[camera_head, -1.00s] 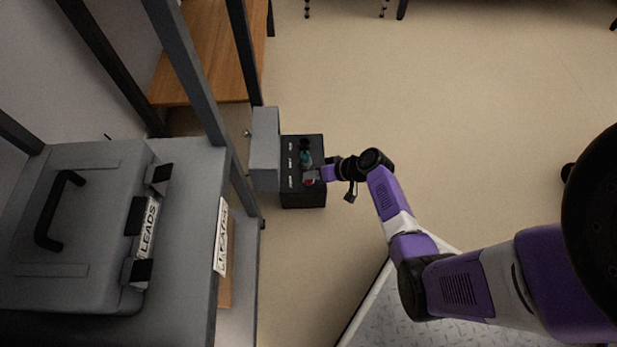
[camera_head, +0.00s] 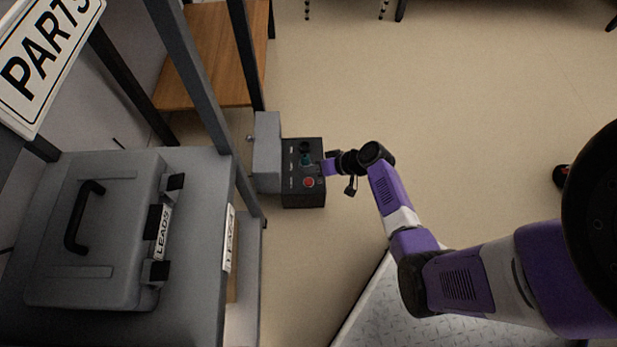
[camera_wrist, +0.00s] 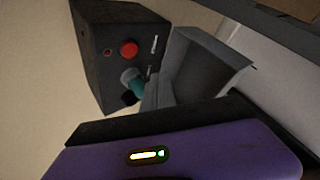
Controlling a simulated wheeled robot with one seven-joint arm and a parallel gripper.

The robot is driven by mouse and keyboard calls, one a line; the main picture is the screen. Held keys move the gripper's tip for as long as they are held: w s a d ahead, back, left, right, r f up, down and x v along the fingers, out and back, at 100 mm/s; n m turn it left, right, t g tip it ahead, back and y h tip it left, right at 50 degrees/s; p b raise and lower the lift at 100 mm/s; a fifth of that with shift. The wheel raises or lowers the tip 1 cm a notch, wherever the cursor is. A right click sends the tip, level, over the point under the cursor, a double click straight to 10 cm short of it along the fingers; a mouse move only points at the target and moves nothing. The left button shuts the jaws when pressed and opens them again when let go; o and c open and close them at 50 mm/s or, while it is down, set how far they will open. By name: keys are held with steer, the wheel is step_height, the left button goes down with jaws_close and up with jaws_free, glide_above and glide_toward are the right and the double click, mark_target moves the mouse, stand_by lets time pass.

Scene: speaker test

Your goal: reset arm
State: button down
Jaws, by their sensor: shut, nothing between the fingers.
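My gripper (camera_head: 325,167) is shut and empty at the right edge of a black control box (camera_head: 290,199) in the head view. The box carries a red button (camera_head: 308,182), a teal knob (camera_head: 306,160) and a black knob (camera_head: 305,147). In the wrist view, the purple gripper body (camera_wrist: 215,150) fills the bottom. The black box (camera_wrist: 95,30) stands beyond it, with its red button (camera_wrist: 128,49) and teal knob (camera_wrist: 136,86) in view.
A grey box (camera_head: 267,150) adjoins the control box on its left. A grey rack (camera_head: 195,70) stands at left, with a grey case (camera_head: 110,225) marked LEADS on its shelf. A wooden shelf (camera_head: 215,45) is behind.

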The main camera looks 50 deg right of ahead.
steer(key=shift+r, duration=0.1)
stand_by(0.6)
steer(key=d+r+m+t+h, duration=0.1)
steer(key=d+r+m+h, duration=0.2)
steer(key=d+r+h, duration=0.35)
steer(key=s+a+r+n+t, duration=0.3)
steer(key=s+a+r, duration=0.6)
steer(key=a+r, duration=0.3)
steer(key=s+a+r+n+t, duration=0.3)
steer(key=s+a+r, duration=0.7)
steer(key=r, duration=0.5)
steer(key=s+a+n+g+y, duration=0.1)
steer(key=s+a+n+y, duration=0.25)
steer(key=s+a, duration=0.2)
step_height(320, 180, up, 32)
steer(key=p, duration=3.1)
steer(key=shift+w+y, duration=0.25)
steer(key=shift+y, duration=0.15)
